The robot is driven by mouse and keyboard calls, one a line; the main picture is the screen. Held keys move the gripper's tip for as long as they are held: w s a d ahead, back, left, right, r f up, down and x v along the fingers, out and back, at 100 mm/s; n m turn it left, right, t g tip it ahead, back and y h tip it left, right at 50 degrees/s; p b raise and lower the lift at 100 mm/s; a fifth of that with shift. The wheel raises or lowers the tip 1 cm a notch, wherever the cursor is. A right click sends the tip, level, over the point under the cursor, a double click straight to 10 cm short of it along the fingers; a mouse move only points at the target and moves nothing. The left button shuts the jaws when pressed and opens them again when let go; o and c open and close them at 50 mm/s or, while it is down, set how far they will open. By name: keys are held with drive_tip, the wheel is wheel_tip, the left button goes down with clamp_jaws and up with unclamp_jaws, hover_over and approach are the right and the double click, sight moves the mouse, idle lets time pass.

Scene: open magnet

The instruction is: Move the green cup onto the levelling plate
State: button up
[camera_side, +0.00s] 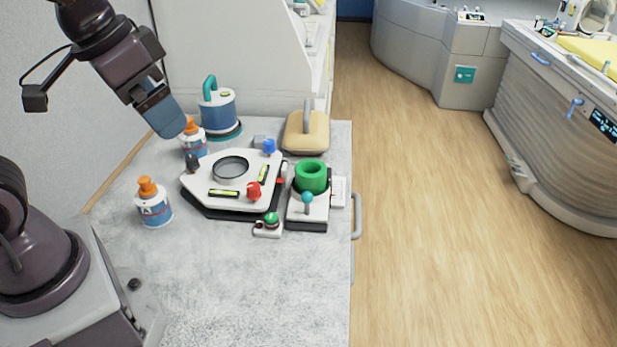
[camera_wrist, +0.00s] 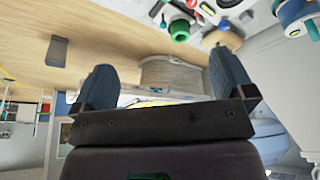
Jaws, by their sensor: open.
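The green cup (camera_side: 311,178) is an open-topped ring shape that stands upright on a dark-edged white stand at the right of the counter. It also shows at the top of the wrist view (camera_wrist: 180,32). The levelling plate (camera_side: 203,172) is white on a black base, with a dark round recess, yellow bubble levels and red and blue knobs. It lies left of the cup, apart from it. My gripper (camera_side: 166,117) is high at the upper left, away from the cup and plate. In the wrist view its two blue fingers (camera_wrist: 160,78) are spread, with nothing between them.
Two orange-capped bottles (camera_side: 154,205) (camera_side: 194,142) stand left of the plate. A blue canister (camera_side: 218,110) with a teal handle and a tan padded block (camera_side: 306,133) stand behind. A teal-knobbed stick (camera_side: 307,198) rises before the cup. The counter's front (camera_side: 260,290) is clear.

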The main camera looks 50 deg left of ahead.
drive_tip(key=w+a+f+n+g, duration=0.1)
drive_tip(key=w+f+n+g, duration=0.15)
drive_tip(key=w, duration=0.45)
drive_tip(key=w+a+f+n+g, duration=0.1)
drive_tip(key=w+f+n, duration=0.15)
drive_tip(key=w, duration=0.45)
drive_tip(key=n, duration=1.3)
hover_over(311, 171)
drive_tip(key=s, duration=0.1)
wheel_tip(311, 171, down, 10)
drive_tip(key=shift+g, duration=0.35)
drive_tip(key=f, duration=0.4)
drive_tip(key=d+f, duration=0.1)
drive_tip(key=f, duration=0.1)
drive_tip(key=shift+f, duration=0.3)
drive_tip(key=shift+d+f, duration=0.2)
drive_tip(key=shift+f, duration=2.8)
drive_tip(key=c, duration=1.1)
drive_tip(key=shift+r, duration=0.15)
drive_tip(key=shift+c, duration=0.2)
